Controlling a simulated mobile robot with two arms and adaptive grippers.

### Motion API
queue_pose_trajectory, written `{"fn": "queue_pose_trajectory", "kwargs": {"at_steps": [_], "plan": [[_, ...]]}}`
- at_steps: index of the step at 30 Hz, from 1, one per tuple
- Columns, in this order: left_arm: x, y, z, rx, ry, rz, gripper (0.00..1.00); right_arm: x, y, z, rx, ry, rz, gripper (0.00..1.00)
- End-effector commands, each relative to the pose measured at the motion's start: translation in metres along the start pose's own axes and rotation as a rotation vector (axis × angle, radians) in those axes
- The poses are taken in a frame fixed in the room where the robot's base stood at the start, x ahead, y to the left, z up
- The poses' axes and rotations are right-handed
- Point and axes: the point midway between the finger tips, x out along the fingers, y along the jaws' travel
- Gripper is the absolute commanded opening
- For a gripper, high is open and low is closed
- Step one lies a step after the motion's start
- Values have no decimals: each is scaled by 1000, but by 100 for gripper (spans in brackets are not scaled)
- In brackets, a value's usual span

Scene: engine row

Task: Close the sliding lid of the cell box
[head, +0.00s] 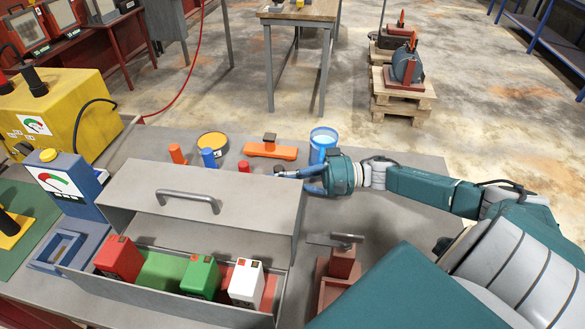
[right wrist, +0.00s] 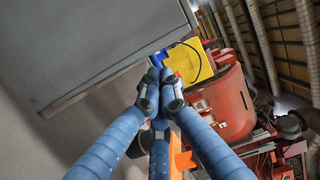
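The cell box (head: 160,292) is a long grey metal box at the lower left of the head view. Its front part is open and shows a red cell (head: 118,259), a green cell (head: 200,276) and a white cell (head: 246,284). The grey sliding lid (head: 245,195), with a bar handle (head: 188,197), covers the back part. My right gripper (head: 286,173) is at the lid's back right corner; I cannot tell whether it touches. In the right wrist view its fingertips (right wrist: 160,88) meet with nothing between them, beside the grey lid (right wrist: 90,45). My left gripper is not in view.
A blue meter (head: 66,183) stands left of the box. A red-brown fixture (head: 340,268) is close on its right.

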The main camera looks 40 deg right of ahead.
Motion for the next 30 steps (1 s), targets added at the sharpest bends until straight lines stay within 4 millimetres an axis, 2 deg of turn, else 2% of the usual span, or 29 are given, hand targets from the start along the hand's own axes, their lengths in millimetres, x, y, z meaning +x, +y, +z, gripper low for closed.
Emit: {"fn": "queue_pose_trajectory", "kwargs": {"at_steps": [3, 7, 20, 23, 30], "plan": [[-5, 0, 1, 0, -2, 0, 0, 17, -2, 0, -1, -1, -2, 0], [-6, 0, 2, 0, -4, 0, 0, 26, 0, 0, 0, 0, 0, 0], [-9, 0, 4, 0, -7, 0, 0, 28, -1, 2, 1, -1, 1, 0], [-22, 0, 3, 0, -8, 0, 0, 30, -5, 12, 4, -2, 1, 0], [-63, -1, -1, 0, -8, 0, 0, 41, -7, 54, 5, -2, 1, 0]]}}
